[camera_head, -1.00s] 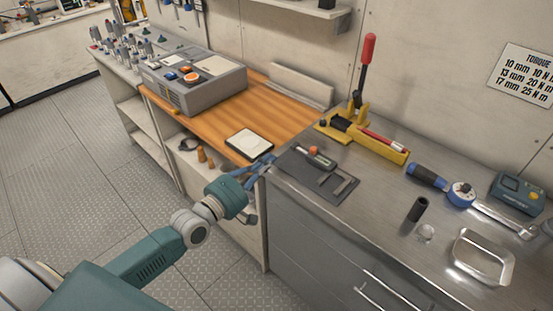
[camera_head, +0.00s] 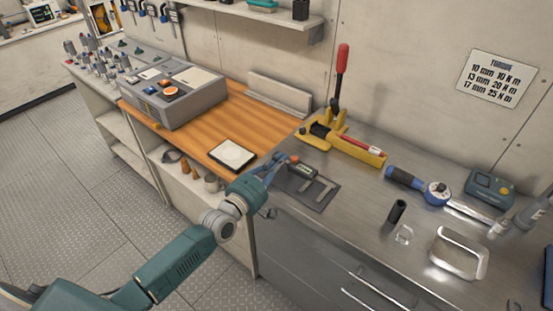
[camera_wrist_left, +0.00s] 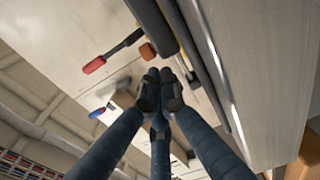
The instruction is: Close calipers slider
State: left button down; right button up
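The calipers (camera_head: 312,183) lie on a dark mat (camera_head: 323,200) at the left end of the steel counter. They have a dark slider body with a small display (camera_head: 302,170), an orange knob (camera_head: 293,159) and grey jaws towards the front. My left gripper (camera_head: 280,162) is at the calipers' left end, close to the knob; I cannot tell whether it touches. In the left wrist view its fingertips (camera_wrist_left: 160,88) come together with nothing visible between them. An orange piece (camera_wrist_left: 147,51) and a dark bar show just beyond the tips.
A yellow tool with a red lever (camera_head: 340,136) stands behind the calipers. A torque wrench (camera_head: 432,190), black socket (camera_head: 397,211) and metal tray (camera_head: 459,253) lie to the right. A white-topped pad (camera_head: 232,155) lies on the wooden bench at left.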

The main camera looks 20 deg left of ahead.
aim_at(298, 173)
pick_arm(q)
jog(key=d, duration=0.1)
jog(key=s+d+p, duration=0.1)
jog(key=d+p, duration=0.1)
jog(key=d, duration=0.1)
jog(key=shift+s+d+r, duration=0.1)
jog(key=shift+s+r, duration=0.05)
jog(key=shift+s, duration=0.15)
jog(key=shift+s+d, duration=0.1)
jog(key=shift+d, duration=0.2)
jog(key=shift+a, duration=0.1)
